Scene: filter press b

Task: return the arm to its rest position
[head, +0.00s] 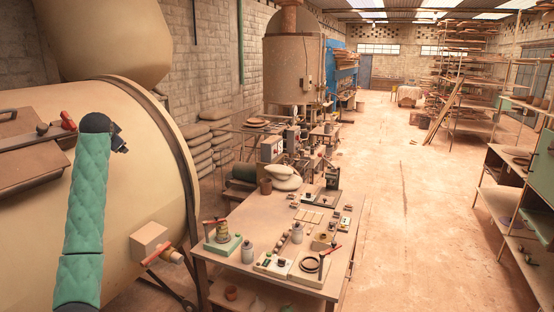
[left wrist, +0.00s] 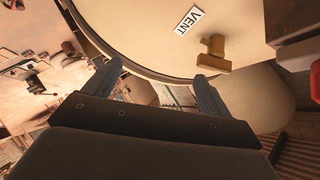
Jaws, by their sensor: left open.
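My left arm, in a teal padded sleeve, rises from the bottom left of the head view in front of a large cream tank (head: 150,190). The sleeve ends in a black rounded joint; the gripper fingers cannot be made out there. In the left wrist view my left gripper (left wrist: 160,70) is open, its two grey fingers spread wide with nothing between them. Beyond the fingers are the tank's curved rim, a VENT label (left wrist: 189,20) and a brass fitting (left wrist: 213,54) on the cream surface. My right gripper is not in view.
A brown hatch (head: 30,155) and red handle (head: 68,121) are on the tank beside my arm. A red-handled valve (head: 165,254) juts from its front. A cluttered workbench (head: 240,205) stands right of the tank. The floor (head: 410,210) further right is clear, with shelves (head: 530,190) beyond.

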